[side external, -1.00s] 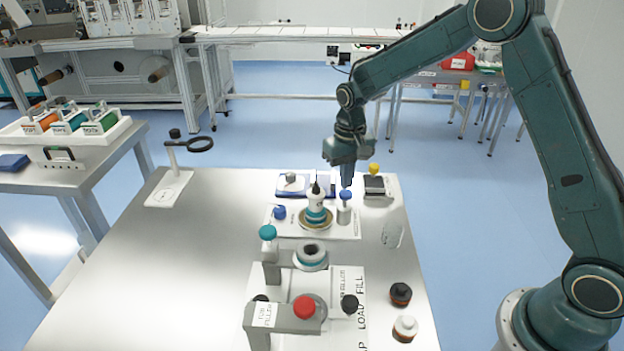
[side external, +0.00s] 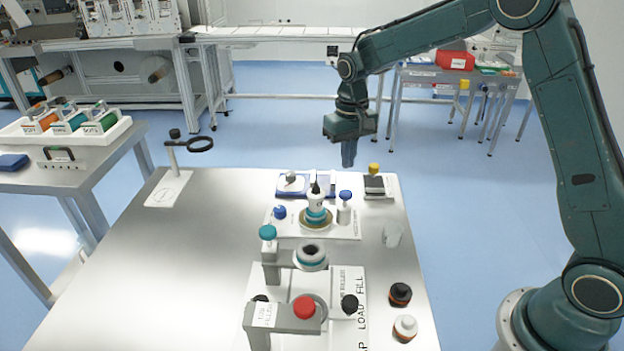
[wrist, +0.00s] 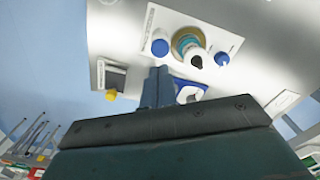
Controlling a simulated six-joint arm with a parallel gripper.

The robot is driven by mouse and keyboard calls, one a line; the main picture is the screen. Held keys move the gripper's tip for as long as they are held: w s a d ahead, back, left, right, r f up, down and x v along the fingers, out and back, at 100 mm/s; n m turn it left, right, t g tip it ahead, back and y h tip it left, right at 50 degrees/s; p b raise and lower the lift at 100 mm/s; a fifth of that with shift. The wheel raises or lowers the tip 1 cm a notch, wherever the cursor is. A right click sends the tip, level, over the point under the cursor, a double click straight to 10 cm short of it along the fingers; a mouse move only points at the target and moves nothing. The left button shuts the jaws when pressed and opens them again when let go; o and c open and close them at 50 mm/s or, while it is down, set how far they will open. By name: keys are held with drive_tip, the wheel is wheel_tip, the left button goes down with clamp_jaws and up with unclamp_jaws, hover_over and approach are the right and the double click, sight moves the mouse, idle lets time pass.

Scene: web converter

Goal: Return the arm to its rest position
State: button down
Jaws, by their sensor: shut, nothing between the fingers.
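My gripper (side external: 349,152) is shut and empty. It hangs in the air, pointing down, above the far edge of the steel table (side external: 150,270). In the side view it is above and behind the blue-topped post (side external: 345,205) and the white bottle with a teal band (side external: 316,200), clear of both. In the wrist view the closed fingers (wrist: 157,88) show in front of the white plate (wrist: 221,38) that carries the bottle (wrist: 195,52).
A blue tray (side external: 292,184) and a dark box with a yellow knob (side external: 374,185) stand at the table's far edge. A clear cup (side external: 392,234), dark-capped jar (side external: 400,294) and white jar (side external: 405,328) stand at right. A ring stand (side external: 170,172) is far left. The table's left is bare.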

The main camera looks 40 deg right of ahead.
drive_tip(key=shift+r, duration=0.2)
drive_tip(key=s+a+r+n+t, duration=0.1)
drive_tip(key=s+r+t, duration=0.2)
drive_tip(key=s+r, duration=1)
drive_tip(key=s+a+n+t, duration=0.1)
drive_tip(key=s+n+t, duration=0.1)
drive_tip(key=s, duration=1.6)
drive_tip(key=shift+a+r+t, duration=0.15)
drive_tip(key=shift+t, duration=0.15)
drive_tip(key=shift+w, duration=0.1)
idle(0.5)
